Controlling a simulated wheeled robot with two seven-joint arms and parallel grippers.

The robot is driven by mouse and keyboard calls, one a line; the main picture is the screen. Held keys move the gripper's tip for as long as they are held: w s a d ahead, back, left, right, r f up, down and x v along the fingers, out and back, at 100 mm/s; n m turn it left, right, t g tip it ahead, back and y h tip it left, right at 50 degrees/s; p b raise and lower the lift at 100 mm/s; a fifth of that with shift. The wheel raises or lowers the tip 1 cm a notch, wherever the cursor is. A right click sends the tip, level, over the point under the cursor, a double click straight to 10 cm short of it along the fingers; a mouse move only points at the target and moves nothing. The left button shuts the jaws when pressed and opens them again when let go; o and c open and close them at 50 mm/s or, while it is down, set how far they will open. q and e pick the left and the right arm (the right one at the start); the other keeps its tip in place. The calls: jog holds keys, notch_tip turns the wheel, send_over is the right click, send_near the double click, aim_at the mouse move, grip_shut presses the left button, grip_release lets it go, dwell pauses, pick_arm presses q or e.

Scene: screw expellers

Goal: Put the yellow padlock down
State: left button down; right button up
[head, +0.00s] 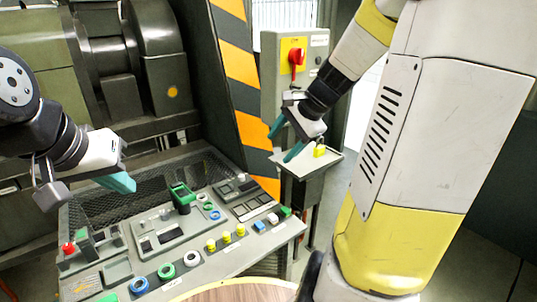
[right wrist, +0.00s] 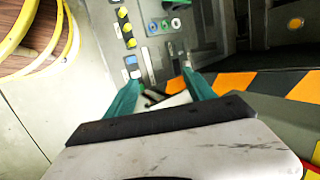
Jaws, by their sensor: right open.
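The yellow padlock (head: 319,151) sits on a small light shelf (head: 295,166) below the grey switch box. My right gripper (head: 284,140) is open, with its teal fingers apart just left of the padlock in the head view. In the right wrist view, the two fingers (right wrist: 163,88) are spread and no padlock shows between them. My left gripper (head: 118,182) hangs over the left part of the control panel; its fingers overlap, so I cannot tell whether they are apart.
The grey switch box (head: 297,75) with a red rotary switch (head: 297,56) stands behind the shelf. A striped post (head: 240,70) is beside it. The control panel (head: 180,240) with several buttons fills the lower left. A round wooden top (head: 240,291) shows at the bottom edge.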

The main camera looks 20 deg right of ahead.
jog(key=s+a+r+n+h, duration=0.1)
jog(key=s+a+r+n, duration=0.1)
jog(key=s+n, duration=0.5)
jog(key=s+a+r+n+t+h, duration=0.1)
jog(key=s+a+r+n, duration=0.2)
jog(key=s+n, duration=0.3)
jog(key=s, duration=0.3)
jog(key=shift+s+a+r+n, duration=0.15)
jog(key=shift+s+a+n, duration=0.05)
jog(key=shift+a+n, duration=0.2)
dwell(0.8)
